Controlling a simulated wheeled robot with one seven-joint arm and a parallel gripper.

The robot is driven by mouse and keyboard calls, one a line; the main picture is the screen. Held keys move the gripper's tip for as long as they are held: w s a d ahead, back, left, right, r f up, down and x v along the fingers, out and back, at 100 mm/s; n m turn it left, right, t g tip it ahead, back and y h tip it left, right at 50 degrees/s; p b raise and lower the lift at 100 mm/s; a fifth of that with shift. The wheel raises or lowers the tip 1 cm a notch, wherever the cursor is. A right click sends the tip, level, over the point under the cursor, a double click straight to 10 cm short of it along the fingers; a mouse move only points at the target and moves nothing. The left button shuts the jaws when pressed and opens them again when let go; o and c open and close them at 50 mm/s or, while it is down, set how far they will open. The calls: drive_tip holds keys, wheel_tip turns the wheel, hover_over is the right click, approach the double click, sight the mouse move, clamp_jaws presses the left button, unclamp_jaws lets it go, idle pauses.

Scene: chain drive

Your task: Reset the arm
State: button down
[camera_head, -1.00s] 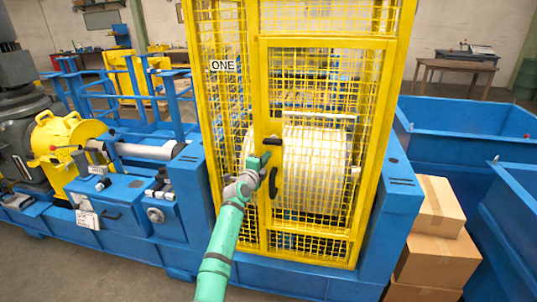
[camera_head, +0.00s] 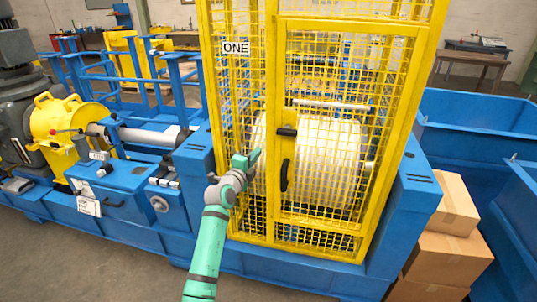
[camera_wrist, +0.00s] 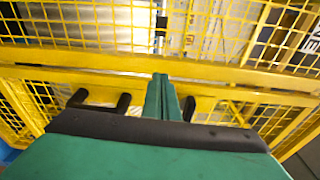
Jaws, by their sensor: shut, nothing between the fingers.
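My green arm reaches up from the bottom of the head view. My gripper (camera_head: 254,158) is shut and empty, in front of the yellow mesh cage (camera_head: 240,210) and left of the door's black handles. The upper black handle (camera_head: 286,132) and the lower curved black handle (camera_head: 284,175) are on the cage door (camera_head: 345,245), which looks shut. In the wrist view my closed fingers (camera_wrist: 162,92) point at the yellow door frame (camera_wrist: 110,62), with black handle parts (camera_wrist: 98,100) to their left. I cannot tell whether the fingertips touch the cage.
A pale drum (camera_head: 325,165) sits behind the mesh. Blue machine framing (camera_head: 130,190) fills the left. Stacked cardboard boxes (camera_head: 450,240) and blue bins (camera_head: 480,125) stand at the right. Grey floor (camera_head: 60,265) is open at the lower left.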

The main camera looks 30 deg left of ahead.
drive_tip(key=shift+s+a, duration=0.35)
drive_tip(key=shift+a, duration=0.2)
drive_tip(key=shift+s+a, duration=0.3)
drive_tip(key=shift+a, duration=0.2)
